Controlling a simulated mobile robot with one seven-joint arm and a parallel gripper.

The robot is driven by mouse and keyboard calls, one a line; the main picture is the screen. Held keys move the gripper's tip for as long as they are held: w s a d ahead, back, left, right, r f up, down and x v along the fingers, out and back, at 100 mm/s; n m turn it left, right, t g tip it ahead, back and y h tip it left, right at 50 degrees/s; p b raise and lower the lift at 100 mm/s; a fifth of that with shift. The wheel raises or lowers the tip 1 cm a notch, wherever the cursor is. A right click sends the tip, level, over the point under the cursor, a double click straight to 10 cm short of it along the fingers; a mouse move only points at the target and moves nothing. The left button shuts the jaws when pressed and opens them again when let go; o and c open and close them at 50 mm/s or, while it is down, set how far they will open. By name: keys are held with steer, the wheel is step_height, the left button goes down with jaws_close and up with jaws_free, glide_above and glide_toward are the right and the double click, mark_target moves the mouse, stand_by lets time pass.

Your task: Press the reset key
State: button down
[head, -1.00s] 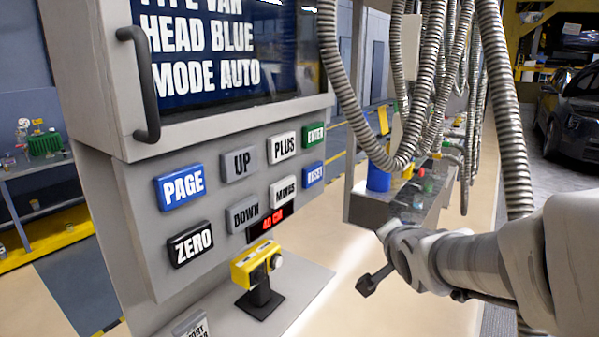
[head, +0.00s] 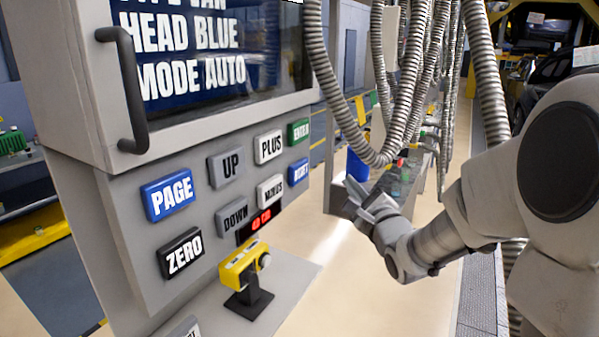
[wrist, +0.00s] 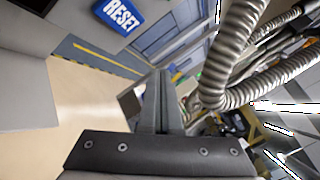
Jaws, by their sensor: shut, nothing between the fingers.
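The blue reset key (head: 298,172) is at the right end of the panel's key rows, below the green ENTER key (head: 298,131). In the wrist view the reset key (wrist: 119,14) shows at the top, left of centre, its white lettering tilted. My gripper (head: 358,188) is shut and empty. It is to the right of the reset key in the head view, apart from it. In the wrist view my shut fingers (wrist: 156,85) point up the picture, with the key up and to their left.
Other keys, such as PLUS (head: 268,146) and MINUS (head: 270,190), sit close by on the panel. Grey corrugated hoses (head: 345,110) hang near my arm; one (wrist: 240,60) passes right of my fingers.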

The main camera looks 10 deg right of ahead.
mark_target(304, 168)
steer(key=w+a+b, duration=0.3)
steer(key=w+a, duration=0.2)
steer(key=a, duration=0.2)
stand_by(0.5)
steer(key=shift+w+a, duration=0.2)
steer(key=shift+a, duration=0.05)
stand_by(1.7)
steer(key=shift+w+a, duration=0.15)
steer(key=shift+a, duration=0.05)
steer(key=shift+w+a+b, duration=0.3)
steer(key=shift+a+b, duration=0.1)
steer(key=shift+b, duration=0.05)
stand_by(1.0)
steer(key=shift+s+d, duration=0.6)
steer(key=shift+d, duration=0.15)
